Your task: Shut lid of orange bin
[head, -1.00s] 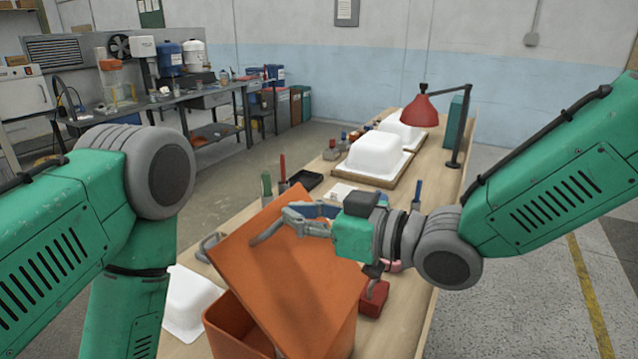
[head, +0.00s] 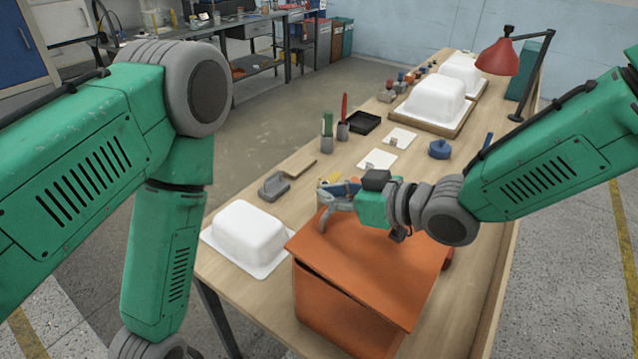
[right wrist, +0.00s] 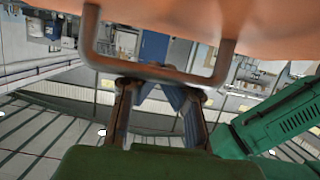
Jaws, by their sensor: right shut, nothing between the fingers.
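The orange bin (head: 335,310) stands on the near end of the workbench. Its flat orange lid (head: 385,265) lies over the top, slightly tilted, with a narrow dark gap along the near edge. My right gripper (head: 338,196) is just above the far left part of the lid, shut and empty. In the right wrist view the lid's underside or face (right wrist: 185,25) fills the top, and a U-shaped metal bar handle (right wrist: 150,72) on it lies across the tips of my right gripper (right wrist: 160,92); whether they touch I cannot tell. My left gripper is out of view.
A white tub shell (head: 245,232) sits left of the bin. A red lamp (head: 498,58) stands at the back right. The bench's right front is clear.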

